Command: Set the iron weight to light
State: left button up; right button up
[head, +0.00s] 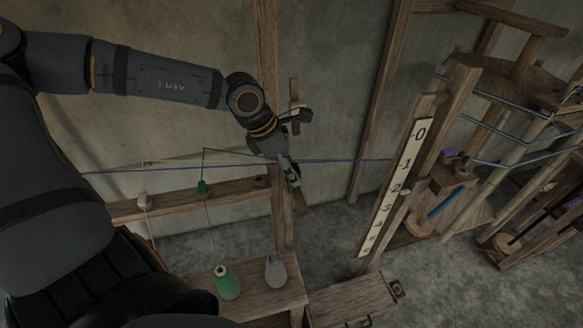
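No iron weight can be made out for certain, and no "light" mark is readable. A pale board with a number scale (395,188) stands upright on a wooden post right of centre, with 0 at its top. A small pale knob (405,191) sits at its edge near the 2. My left gripper (292,178) points down in front of a wooden upright, close to a blue cord. Its fingers look narrow and partly overlap the wood, so whether they are open or shut is unclear. My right gripper is not in view.
A green yarn cone (228,283) and a grey cone (275,272) stand on a low wooden table (255,301). A blue cord (345,160) runs across the view. A wooden rail (190,200) is at left. The loom frame (470,90) and poles crowd the right.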

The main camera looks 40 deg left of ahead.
pick_arm(q)
jog(key=shift+a, duration=0.1)
jog(key=shift+c, duration=2.2)
grip_shut()
jog(key=w+a, duration=0.2)
jog(key=a, duration=0.1)
jog(key=shift+w+b, duration=0.3)
jog(key=shift+b, duration=0.05)
jog(key=shift+w+a, duration=0.3)
jog(key=shift+w, duration=0.05)
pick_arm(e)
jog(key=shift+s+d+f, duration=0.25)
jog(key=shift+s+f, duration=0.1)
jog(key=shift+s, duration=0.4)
pick_arm(q)
jog(key=shift+o, duration=2.2)
grip_release()
